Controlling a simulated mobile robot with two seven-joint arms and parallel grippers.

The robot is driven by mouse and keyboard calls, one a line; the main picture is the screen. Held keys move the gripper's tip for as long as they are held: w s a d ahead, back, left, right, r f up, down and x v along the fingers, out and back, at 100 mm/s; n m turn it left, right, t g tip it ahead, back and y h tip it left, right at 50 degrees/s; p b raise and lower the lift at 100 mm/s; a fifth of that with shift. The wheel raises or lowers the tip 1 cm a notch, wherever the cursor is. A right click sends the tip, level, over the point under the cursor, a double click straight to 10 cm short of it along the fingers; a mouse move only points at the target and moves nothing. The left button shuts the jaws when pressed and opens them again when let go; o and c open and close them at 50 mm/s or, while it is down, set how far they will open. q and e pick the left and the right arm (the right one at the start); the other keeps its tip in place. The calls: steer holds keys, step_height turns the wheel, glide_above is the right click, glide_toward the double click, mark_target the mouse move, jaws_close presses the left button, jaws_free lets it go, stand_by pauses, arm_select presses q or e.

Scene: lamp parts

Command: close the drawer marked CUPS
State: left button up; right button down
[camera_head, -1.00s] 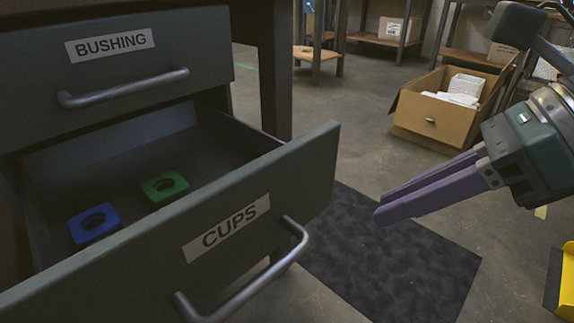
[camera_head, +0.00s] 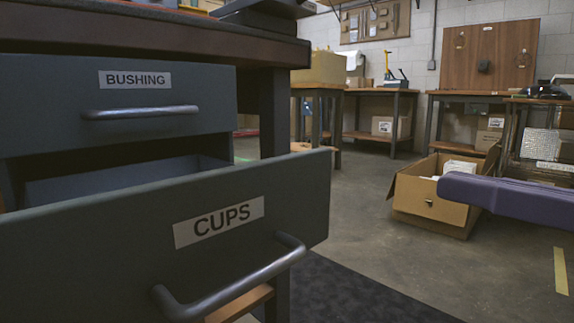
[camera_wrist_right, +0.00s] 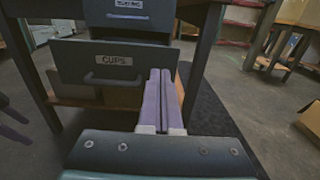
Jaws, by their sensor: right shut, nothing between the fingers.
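The dark grey drawer marked CUPS (camera_head: 130,235) is pulled out of its cabinet, with a gap behind its front panel. Its bar handle (camera_head: 235,283) is at the lower right of the panel. In the right wrist view the CUPS drawer (camera_wrist_right: 75,62) is ahead and left of the fingers. My right gripper (camera_head: 448,187) has purple fingers, shut and empty, to the right of the drawer and apart from its handle in the head view. In the wrist view the fingertips (camera_wrist_right: 160,72) overlap the drawer's right end; contact cannot be told. The drawer's contents are hidden.
The BUSHING drawer (camera_head: 60,105) above is shut. An open cardboard box (camera_head: 425,206) stands on the floor behind my right fingers. Workbenches line the back wall. A dark mat (camera_head: 350,295) lies on the floor right of the drawer.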

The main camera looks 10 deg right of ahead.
steer(key=p, duration=0.6)
glide_toward(303, 157)
steer(key=x, duration=0.6)
steer(key=shift+w+a, duration=0.2)
steer(key=shift+w, duration=0.2)
